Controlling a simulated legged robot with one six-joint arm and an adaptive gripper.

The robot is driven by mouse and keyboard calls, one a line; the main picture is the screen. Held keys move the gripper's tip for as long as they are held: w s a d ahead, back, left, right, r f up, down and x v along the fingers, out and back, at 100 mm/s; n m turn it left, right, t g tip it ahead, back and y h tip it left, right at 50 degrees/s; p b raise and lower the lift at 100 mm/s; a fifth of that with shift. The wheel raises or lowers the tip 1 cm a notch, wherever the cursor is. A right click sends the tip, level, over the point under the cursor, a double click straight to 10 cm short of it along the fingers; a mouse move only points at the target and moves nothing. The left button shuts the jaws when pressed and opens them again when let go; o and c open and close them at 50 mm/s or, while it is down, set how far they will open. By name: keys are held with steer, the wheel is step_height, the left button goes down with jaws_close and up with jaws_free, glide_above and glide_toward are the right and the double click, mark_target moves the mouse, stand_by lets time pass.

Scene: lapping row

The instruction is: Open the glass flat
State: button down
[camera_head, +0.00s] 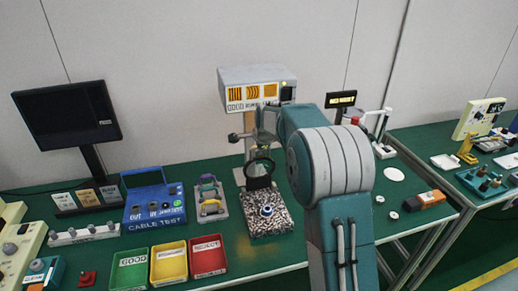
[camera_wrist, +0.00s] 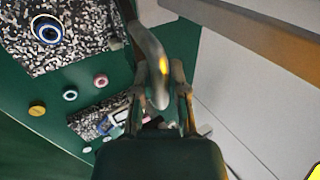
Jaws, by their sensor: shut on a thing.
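The glass flat, a round black-rimmed frame (camera_head: 259,173), stands raised and tilted back at the rear of a speckled block (camera_head: 281,222). A blue and white ring (camera_head: 266,210) lies uncovered on that block and also shows in the wrist view (camera_wrist: 48,30). My gripper (camera_head: 262,143) is above the frame in the head view, partly hidden by my arm. In the wrist view my gripper (camera_wrist: 160,97) is shut on a smooth grey rim piece (camera_wrist: 150,50) with a yellow glint, seen nearly edge-on. It appears to be the flat's rim; the exact contact is hard to see.
A light box (camera_head: 252,88) with orange patterns stands behind my gripper. Left are a handled rack (camera_head: 210,202), a blue cable test box (camera_head: 153,207) and green, yellow and red trays (camera_head: 169,262). Right lies an orange and black device (camera_head: 425,200).

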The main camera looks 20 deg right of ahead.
steer(key=shift+r, duration=0.1)
steer(key=c, duration=0.6)
jaws_free()
steer(key=shift+c, duration=0.2)
steer(key=v, duration=1.1)
steer(key=shift+s+r, duration=0.2)
steer(key=shift+r, duration=0.1)
steer(key=shift+s+a, duration=0.1)
steer(key=s+a+r+n, duration=0.2)
steer(key=s+r+n, duration=0.2)
steer(key=s, duration=0.5)
steer(key=s+a+f+n, duration=0.1)
steer(key=s+n, duration=0.6)
steer(key=s, duration=0.7)
steer(key=s+a+f+n, duration=0.1)
steer(key=s+f+n, duration=0.3)
steer(key=s, duration=1)
steer(key=n, duration=0.3)
steer(key=shift+s+a+f+g, duration=0.2)
steer(key=shift+a+g, duration=0.2)
